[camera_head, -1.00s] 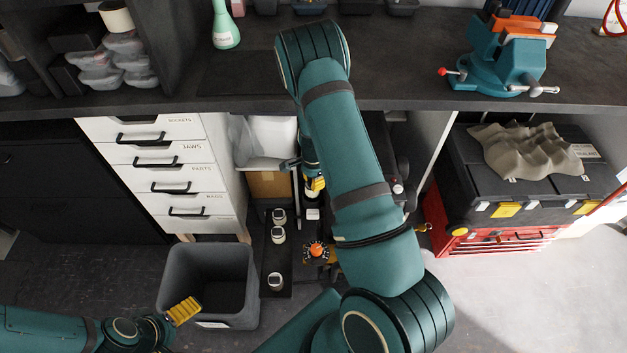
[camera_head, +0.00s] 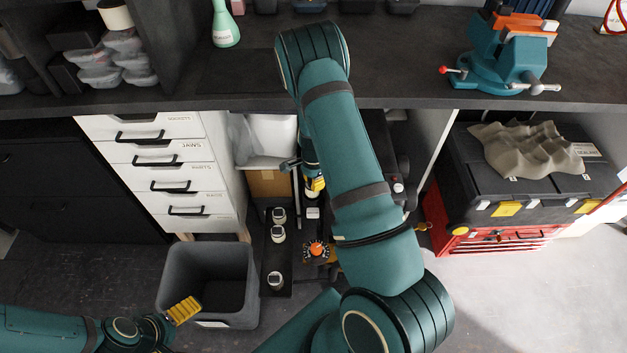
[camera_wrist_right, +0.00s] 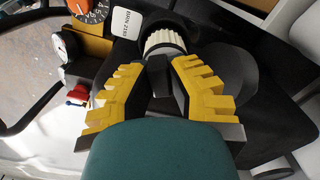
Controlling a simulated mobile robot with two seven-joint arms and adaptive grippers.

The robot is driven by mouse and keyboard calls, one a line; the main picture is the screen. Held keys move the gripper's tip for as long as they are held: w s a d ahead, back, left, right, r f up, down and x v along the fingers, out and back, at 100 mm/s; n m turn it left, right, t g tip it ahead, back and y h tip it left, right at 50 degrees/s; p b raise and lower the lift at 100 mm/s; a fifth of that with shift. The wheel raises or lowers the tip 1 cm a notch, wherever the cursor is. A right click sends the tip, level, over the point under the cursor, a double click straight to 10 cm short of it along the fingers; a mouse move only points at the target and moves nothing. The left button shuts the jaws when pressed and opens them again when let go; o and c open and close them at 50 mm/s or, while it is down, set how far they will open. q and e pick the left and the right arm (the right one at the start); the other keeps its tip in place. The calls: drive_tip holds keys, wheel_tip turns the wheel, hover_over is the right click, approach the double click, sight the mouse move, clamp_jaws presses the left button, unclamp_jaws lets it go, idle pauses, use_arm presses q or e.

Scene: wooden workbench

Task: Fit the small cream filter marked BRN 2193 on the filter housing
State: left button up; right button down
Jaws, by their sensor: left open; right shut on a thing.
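My right gripper (camera_wrist_right: 160,75) is shut on a cream ribbed filter (camera_wrist_right: 165,40), which shows just past its yellow fingers in the right wrist view. The fingers hide part of it, and its marking cannot be read. A dark body lies close beyond it; I cannot tell whether this is the filter housing or whether the filter touches it. In the head view the right gripper (camera_head: 315,184) points down under the bench, partly hidden by my arm. Several similar cream-and-dark cylinders, one of them here (camera_head: 277,234), stand to its left. My left gripper (camera_head: 184,310) is open and empty.
A white label (camera_wrist_right: 127,22), an orange dial (camera_wrist_right: 92,8) and a round gauge (camera_wrist_right: 64,46) sit close left of the right gripper. A grey bin (camera_head: 208,252) stands beside the left gripper. White drawers (camera_head: 165,165) and a red tool chest (camera_head: 490,240) flank the space.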

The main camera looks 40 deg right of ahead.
drive_tip(key=shift+f+b, duration=0.4)
drive_tip(key=shift+f, duration=0.25)
drive_tip(key=shift+f, duration=0.75)
idle(0.6)
drive_tip(key=shift+f+b, duration=0.3)
drive_tip(key=shift+f, duration=0.5)
idle(0.7)
drive_tip(key=shift+c, duration=1.7)
unclamp_jaws()
drive_tip(key=shift+s, duration=0.1)
